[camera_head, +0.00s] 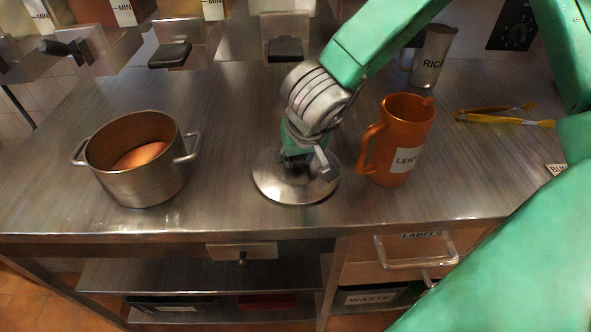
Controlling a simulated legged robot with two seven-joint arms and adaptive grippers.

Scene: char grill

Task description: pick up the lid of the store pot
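The lid (290,190), a round shiny steel disc, lies on the metal counter in the middle. My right gripper (305,160) is directly above the lid, pointing down at its centre. The gripper and wrist cover the lid's middle, so its handle is hidden, and I cannot tell whether the fingers are closed on it. An open steel pot (145,185) with two side handles stands to the left, with something orange-brown inside. My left gripper is not in view.
An orange jug (402,140) with a label starting "LEN" stands close right of the lid. Dispensers with black levers (170,54) line the back. The counter between pot and lid is clear.

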